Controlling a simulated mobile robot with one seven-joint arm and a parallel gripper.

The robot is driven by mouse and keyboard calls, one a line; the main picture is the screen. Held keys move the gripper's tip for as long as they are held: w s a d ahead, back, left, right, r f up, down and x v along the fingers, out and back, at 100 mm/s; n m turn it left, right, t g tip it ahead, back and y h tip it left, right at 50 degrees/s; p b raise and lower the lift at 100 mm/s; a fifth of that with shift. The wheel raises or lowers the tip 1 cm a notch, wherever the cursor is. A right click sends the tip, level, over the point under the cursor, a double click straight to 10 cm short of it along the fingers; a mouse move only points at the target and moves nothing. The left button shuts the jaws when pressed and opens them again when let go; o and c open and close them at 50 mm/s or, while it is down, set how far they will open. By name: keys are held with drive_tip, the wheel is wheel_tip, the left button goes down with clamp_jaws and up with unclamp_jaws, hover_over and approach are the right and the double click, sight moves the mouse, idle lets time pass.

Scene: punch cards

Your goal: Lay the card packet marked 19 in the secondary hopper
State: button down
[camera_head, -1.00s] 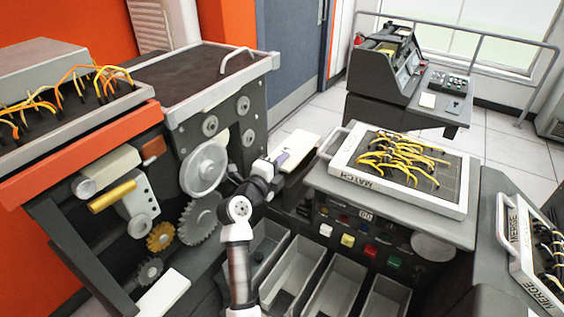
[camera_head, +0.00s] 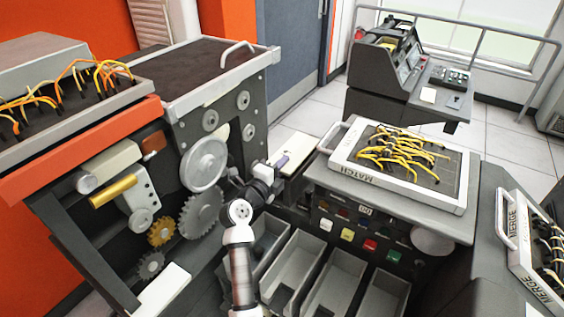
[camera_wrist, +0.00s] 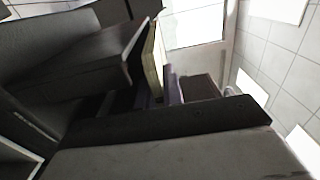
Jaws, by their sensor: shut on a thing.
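My gripper (camera_head: 284,161) reaches into the gap between the left machine and the machine with the MATCH board. In the wrist view a pale cream slab (camera_wrist: 153,66), like the edge of a card packet, stands upright between dark gripper parts, beside a purple-grey strip (camera_wrist: 173,88). The gripper is shut on it. No number is legible on it. In the head view a pale flat surface (camera_head: 299,143) lies just beyond the gripper; I cannot tell whether it is the packet or part of a machine. I cannot identify the secondary hopper.
Several open grey bins (camera_head: 337,286) sit below the MATCH board (camera_head: 342,165). Gears (camera_head: 202,214) and a large wheel (camera_head: 204,164) stick out from the left machine close to my arm. A MERGE board (camera_head: 524,262) is at the right. A dark console (camera_head: 392,80) stands behind.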

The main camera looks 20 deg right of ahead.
drive_tip(key=shift+f, duration=0.1)
idle(0.4)
drive_tip(key=shift+f+b, duration=1.75)
drive_tip(key=shift+f, duration=2.25)
drive_tip(key=c, duration=1.5)
unclamp_jaws()
drive_tip(key=shift+o, duration=0.2)
drive_tip(key=b+v, duration=0.2)
drive_tip(key=v, duration=1.2)
drive_tip(key=shift+b, duration=0.35)
drive_tip(key=shift+d, duration=0.1)
